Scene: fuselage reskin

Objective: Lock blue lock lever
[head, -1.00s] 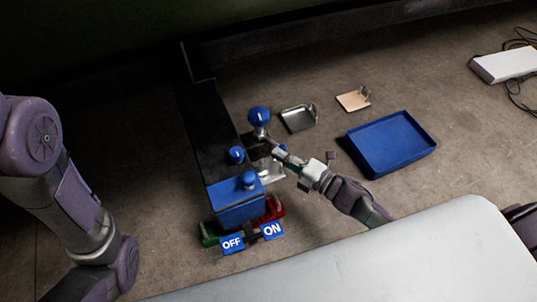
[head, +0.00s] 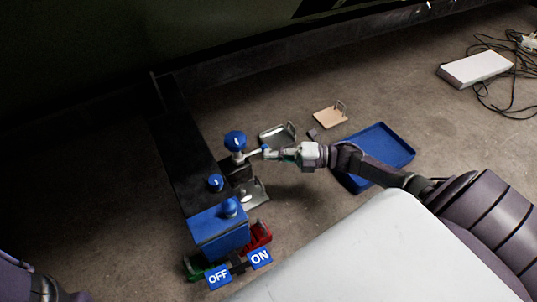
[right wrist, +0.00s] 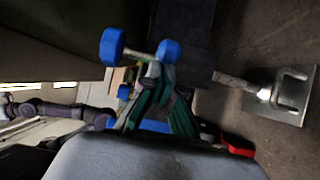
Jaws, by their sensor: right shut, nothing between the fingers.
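The blue lock lever is, as far as I can tell, the short upright lever with a round blue knob (head: 235,141) beside the dark beam. My right gripper (head: 257,153) is shut and empty, just right of the lever below its knob. Whether it touches the lever is unclear. In the right wrist view, the shut fingertips (right wrist: 152,74) are close to two blue knobs, one at left (right wrist: 112,46) and one at right (right wrist: 168,52). My left gripper is out of view; only part of the left arm shows at bottom left in the head view.
A smaller blue knob (head: 215,182) and a blue box (head: 219,231) with OFF and ON labels (head: 239,269) sit along the dark beam (head: 183,135). A metal bracket (head: 252,195) is close by. A blue tray (head: 391,150) and a tan plate (head: 330,117) lie right.

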